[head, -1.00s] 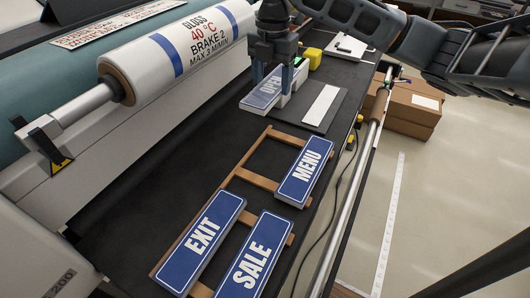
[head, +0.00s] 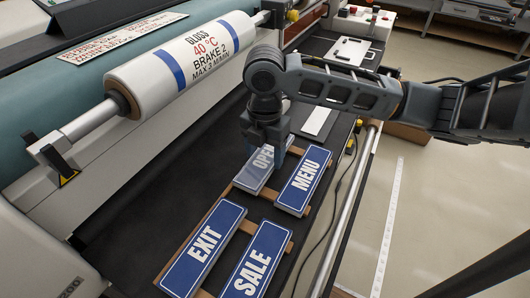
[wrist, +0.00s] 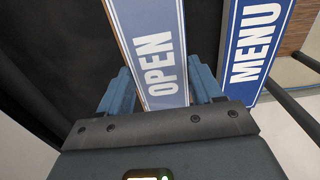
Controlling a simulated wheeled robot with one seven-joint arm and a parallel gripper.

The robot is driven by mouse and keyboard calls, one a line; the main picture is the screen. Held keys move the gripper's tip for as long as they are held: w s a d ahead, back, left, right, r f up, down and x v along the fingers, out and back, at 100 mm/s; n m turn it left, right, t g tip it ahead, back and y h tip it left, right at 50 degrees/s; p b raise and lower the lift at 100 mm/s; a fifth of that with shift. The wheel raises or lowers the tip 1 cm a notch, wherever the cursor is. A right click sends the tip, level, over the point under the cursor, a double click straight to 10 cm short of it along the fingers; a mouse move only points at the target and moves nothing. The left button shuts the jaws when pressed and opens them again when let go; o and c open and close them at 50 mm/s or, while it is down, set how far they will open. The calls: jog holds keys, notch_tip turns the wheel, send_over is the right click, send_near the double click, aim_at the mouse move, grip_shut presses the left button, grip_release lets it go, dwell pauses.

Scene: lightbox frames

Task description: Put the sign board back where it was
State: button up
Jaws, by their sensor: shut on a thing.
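The blue OPEN sign board (head: 256,172) is in my gripper (head: 264,150), which is shut on its sides. The OPEN board also shows between the two blue fingers in the wrist view (wrist: 150,45). It is at the upper left place of the wooden rack (head: 268,194), left of the MENU board (head: 304,180). I cannot tell if it rests on the slats or hangs just above them. The EXIT board (head: 204,246) and the SALE board (head: 260,262) lie on the rack nearer to me. My gripper and arm hide part of the OPEN board in the head view.
The rack lies on a black bed beside a large white roll (head: 185,55) on the left. A rail (head: 350,200) runs along the bed's right edge. Bare black bed lies left of the rack.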

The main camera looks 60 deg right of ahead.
aim_at(264, 158)
jog(key=shift+f, duration=0.45)
jog(key=shift+f, duration=0.15)
jog(key=o, duration=1.2)
notch_tip(264, 158, up, 12)
jog(key=shift+r, duration=0.2)
jog(key=shift+w+a, duration=0.1)
